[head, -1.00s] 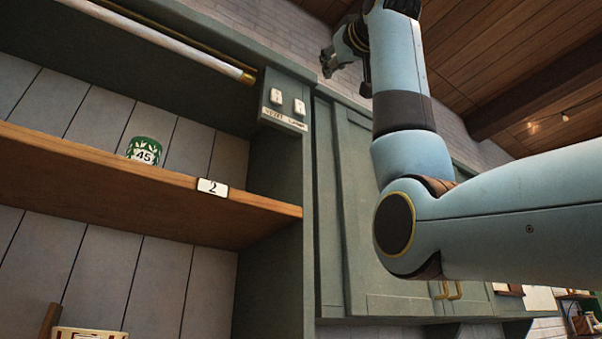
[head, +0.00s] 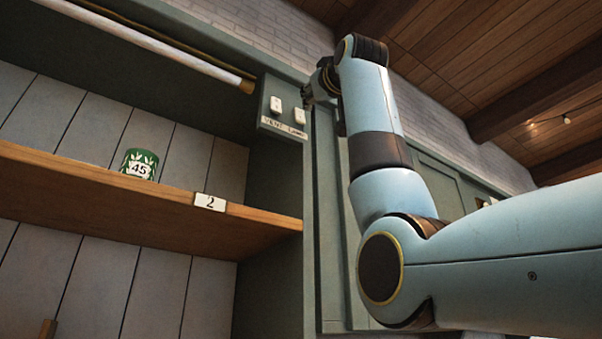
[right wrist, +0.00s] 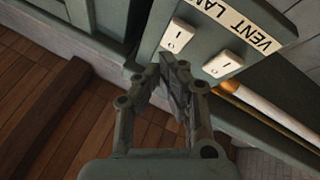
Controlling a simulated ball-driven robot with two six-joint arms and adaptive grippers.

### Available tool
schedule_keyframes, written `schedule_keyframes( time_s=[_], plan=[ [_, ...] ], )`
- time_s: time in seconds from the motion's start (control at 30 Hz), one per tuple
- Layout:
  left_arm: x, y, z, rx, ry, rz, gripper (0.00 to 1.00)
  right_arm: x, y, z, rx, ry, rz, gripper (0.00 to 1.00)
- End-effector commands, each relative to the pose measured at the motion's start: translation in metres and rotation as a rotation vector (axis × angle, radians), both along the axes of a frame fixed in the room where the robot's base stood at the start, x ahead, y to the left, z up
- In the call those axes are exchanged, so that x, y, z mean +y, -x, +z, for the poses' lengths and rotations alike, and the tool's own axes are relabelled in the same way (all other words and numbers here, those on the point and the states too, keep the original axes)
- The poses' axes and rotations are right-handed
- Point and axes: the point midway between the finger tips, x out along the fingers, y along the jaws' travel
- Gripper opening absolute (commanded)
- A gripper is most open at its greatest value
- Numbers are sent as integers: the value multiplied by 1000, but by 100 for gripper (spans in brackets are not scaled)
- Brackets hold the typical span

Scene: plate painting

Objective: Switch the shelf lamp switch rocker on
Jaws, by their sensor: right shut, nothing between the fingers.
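The switch panel (head: 270,126) sits at the upper right corner of the shelf unit, with two white rockers above a "VENT LAMP" label (head: 283,129). The lamp rocker (head: 300,116) is the right one in the head view and the upper left one (right wrist: 178,37) in the right wrist view. The vent rocker (head: 276,104) is beside it and also shows in the right wrist view (right wrist: 223,64). I cannot tell which way the lamp rocker is tipped. My right gripper (head: 307,95) is shut and empty, close by the lamp rocker. Its fingertips (right wrist: 173,63) show just below that rocker; contact is unclear.
A white lamp tube (head: 150,42) runs under the cabinet top to the left of the panel. Green cabinet doors (head: 433,180) lie behind my right arm.

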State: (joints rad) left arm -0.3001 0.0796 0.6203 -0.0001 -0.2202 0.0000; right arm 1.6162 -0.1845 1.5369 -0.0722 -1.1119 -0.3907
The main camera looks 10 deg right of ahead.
Motion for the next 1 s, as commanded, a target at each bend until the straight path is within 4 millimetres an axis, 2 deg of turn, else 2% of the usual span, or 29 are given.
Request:
schedule_keyframes(
  time_s=[0.23,1.0],
  plan=[
    [0,0,6,0,0,0,40,5,-13,-2,1,0,0,0],
    [0,0,5,0,0,0,40,5,-13,-2,-1,0,0,0]
  ],
)
